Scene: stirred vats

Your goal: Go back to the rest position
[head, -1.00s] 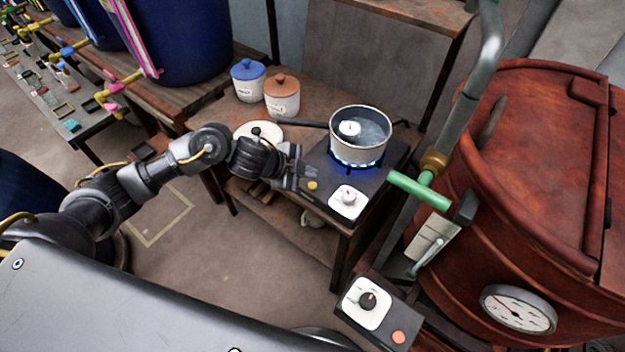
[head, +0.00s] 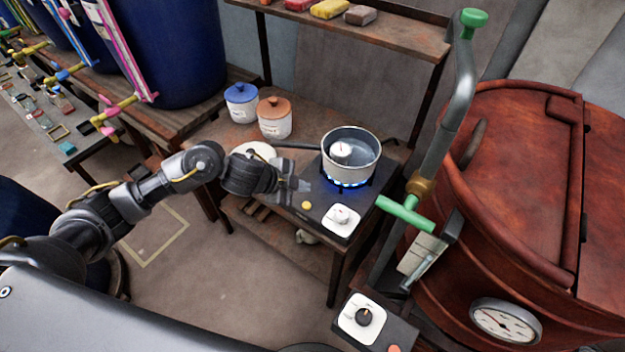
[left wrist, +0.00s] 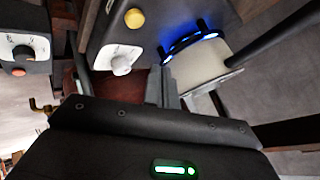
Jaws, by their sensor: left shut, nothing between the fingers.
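My left gripper (head: 297,180) is at the left front edge of the dark hob (head: 325,195) in the head view, its arm stretched in from the left. It is shut and empty. In the left wrist view its closed fingers (left wrist: 163,88) point toward the hob, near the white knob (left wrist: 121,64) and the yellow button (left wrist: 134,18). A grey pot (head: 350,160) with water and a white dial stands on the lit blue burner. My right gripper is not in view.
A blue-lidded jar (head: 242,103), a brown-lidded jar (head: 274,118) and the bench shelf (head: 400,32) are around the hob. The large red-brown vat (head: 490,190) with a green-handled pipe (head: 405,213) stands close on the right. Open floor (head: 215,270) lies in front of the bench.

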